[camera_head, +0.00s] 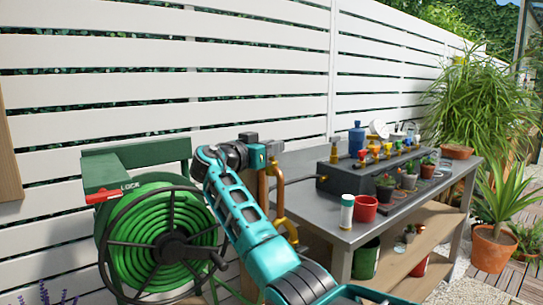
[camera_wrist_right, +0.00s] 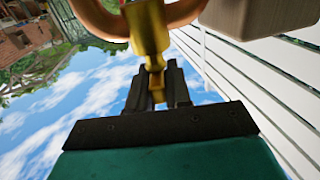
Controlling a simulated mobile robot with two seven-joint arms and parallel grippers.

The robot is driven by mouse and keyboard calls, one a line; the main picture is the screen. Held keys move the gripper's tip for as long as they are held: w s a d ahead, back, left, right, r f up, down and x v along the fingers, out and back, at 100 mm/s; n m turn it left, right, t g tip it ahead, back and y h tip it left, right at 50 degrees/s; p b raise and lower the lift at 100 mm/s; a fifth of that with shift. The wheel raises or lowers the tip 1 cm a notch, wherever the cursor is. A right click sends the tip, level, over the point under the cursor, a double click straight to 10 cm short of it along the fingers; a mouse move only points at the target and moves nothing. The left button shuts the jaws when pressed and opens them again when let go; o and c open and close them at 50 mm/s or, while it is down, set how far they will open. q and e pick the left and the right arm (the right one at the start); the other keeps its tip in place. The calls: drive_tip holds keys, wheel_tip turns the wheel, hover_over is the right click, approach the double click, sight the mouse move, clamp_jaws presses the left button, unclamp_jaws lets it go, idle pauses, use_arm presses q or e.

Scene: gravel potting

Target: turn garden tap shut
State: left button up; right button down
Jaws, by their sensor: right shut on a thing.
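The garden tap (camera_wrist_right: 147,30) is brass and fills the top middle of the right wrist view, with a curved copper pipe (camera_wrist_right: 185,12) beside it. My right gripper (camera_wrist_right: 160,86) has its two dark fingers closed on the tap's narrow brass end. In the head view my right gripper (camera_head: 262,153) is at the upper end of the copper pipe (camera_head: 263,190), and my teal arm covers part of the area. The tap's handle position is hard to make out. My left gripper does not show.
A green hose reel (camera_head: 160,240) with a LOCK label stands left of my right arm. A grey workbench (camera_head: 305,165) with pots, a white cylinder (camera_head: 347,212) and a red cup (camera_head: 365,208) is on the right. A white slatted fence (camera_head: 250,90) runs behind.

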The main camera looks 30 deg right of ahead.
drive_tip(key=shift+r+m+g, duration=0.1)
drive_tip(key=shift+m+g, duration=0.5)
drive_tip(key=shift+g, duration=0.3)
drive_tip(key=shift+m+g+h, duration=0.4)
drive_tip(key=shift+m+g, duration=0.4)
drive_tip(key=shift+g, duration=0.3)
drive_tip(key=c, duration=1.1)
unclamp_jaws()
drive_tip(key=shift+c, duration=0.2)
drive_tip(key=a, duration=1.2)
drive_tip(key=shift+s, duration=0.4)
